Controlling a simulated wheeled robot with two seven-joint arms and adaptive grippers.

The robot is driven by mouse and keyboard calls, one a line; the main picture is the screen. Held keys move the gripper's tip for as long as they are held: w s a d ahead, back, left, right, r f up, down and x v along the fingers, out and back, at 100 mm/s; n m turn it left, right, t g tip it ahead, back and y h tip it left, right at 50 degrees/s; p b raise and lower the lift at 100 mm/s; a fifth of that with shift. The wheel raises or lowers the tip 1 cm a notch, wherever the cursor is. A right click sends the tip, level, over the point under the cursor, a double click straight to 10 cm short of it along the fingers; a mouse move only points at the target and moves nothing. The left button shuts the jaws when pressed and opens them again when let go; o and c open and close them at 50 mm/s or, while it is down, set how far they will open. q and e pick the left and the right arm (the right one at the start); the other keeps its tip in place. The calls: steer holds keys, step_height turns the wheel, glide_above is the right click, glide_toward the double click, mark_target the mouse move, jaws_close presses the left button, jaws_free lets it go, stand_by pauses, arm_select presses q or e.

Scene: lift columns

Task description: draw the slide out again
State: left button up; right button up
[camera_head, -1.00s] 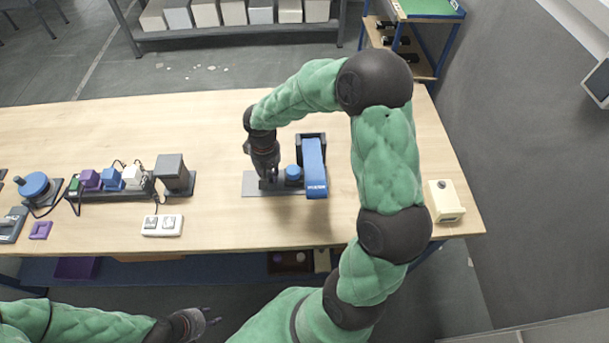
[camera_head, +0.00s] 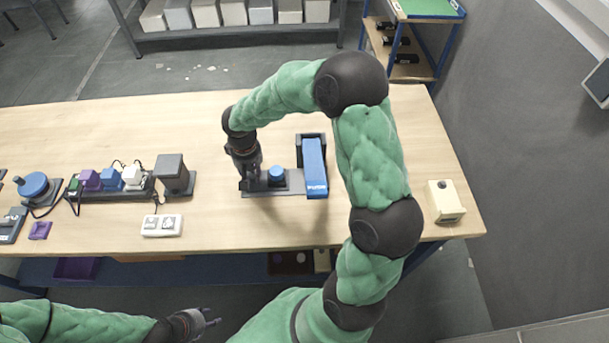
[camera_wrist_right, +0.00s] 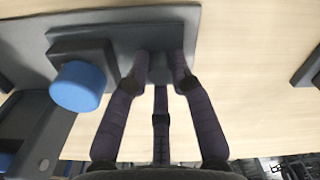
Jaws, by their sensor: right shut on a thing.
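The slide (camera_head: 276,183) is a dark carriage with a blue round piece (camera_head: 276,173) on top, on a grey base plate (camera_head: 294,180). It stands left of the blue press arm (camera_head: 314,165), with a gap between them. My right gripper (camera_head: 251,182) is at the left end of the slide. In the right wrist view its fingers (camera_wrist_right: 163,65) are closed around a grey handle, and the blue round piece (camera_wrist_right: 78,88) is at the left. My left gripper (camera_head: 207,318) hangs low in front of the table, away from the slide; its finger gap is unclear.
A white switch box (camera_head: 162,225) and a dark box (camera_head: 173,172) with a row of plugs (camera_head: 110,180) stand to the left. A cream box (camera_head: 444,201) is near the table's right edge. The tabletop behind the slide is clear.

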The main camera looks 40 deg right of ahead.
steer(key=o, duration=0.9)
steer(key=shift+d, duration=0.1)
steer(key=shift+r+p, duration=2.15)
steer(key=shift+r, duration=0.9)
